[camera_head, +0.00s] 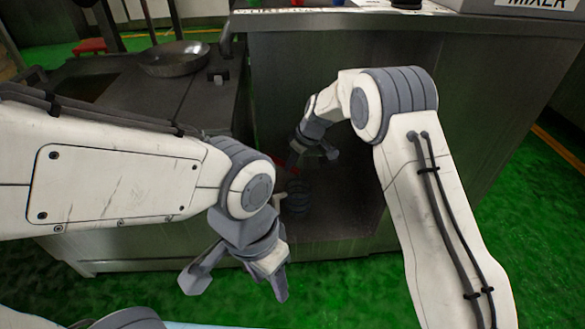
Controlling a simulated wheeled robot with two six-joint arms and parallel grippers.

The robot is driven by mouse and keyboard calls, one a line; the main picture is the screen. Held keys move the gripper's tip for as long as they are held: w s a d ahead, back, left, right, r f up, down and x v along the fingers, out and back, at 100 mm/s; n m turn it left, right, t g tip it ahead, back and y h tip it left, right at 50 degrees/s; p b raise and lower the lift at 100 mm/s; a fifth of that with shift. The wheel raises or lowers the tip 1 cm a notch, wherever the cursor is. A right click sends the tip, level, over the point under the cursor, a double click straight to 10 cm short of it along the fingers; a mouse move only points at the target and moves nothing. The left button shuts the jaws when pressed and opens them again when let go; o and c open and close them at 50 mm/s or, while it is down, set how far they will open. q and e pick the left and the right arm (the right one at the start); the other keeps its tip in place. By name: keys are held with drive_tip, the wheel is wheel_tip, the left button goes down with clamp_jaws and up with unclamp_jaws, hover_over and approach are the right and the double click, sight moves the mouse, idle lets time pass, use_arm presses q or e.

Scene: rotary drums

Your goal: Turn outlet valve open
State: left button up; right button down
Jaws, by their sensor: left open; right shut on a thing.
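My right gripper (312,157) reaches into the dark recess under the counter. It is shut on what looks like the red handle of the outlet valve (290,161), of which only a small dark red part shows. The fingers and shadow hide the rest, so I cannot tell the handle's angle. A dark ribbed fitting with a pale stub (296,197) sits just below it in the recess. My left gripper (236,286) is open and empty, in front of the cabinet, lower and to the left of the valve.
The metal counter (480,120) surrounds the recess on its right and top. A dark stove-like unit (190,100) with a pan (174,58) stands to the left. A box labelled MIXER (520,8) is at the top right. The green floor (350,295) in front is clear.

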drive_tip(key=shift+w+d+r+n+y, duration=0.1)
drive_tip(key=shift+w+d+n+y, duration=0.2)
drive_tip(key=shift+w+n, duration=0.55)
drive_tip(key=c, duration=0.7)
unclamp_jaws()
drive_tip(key=shift+g, duration=0.3)
drive_tip(key=shift+s, duration=0.1)
drive_tip(key=shift+s, duration=0.1)
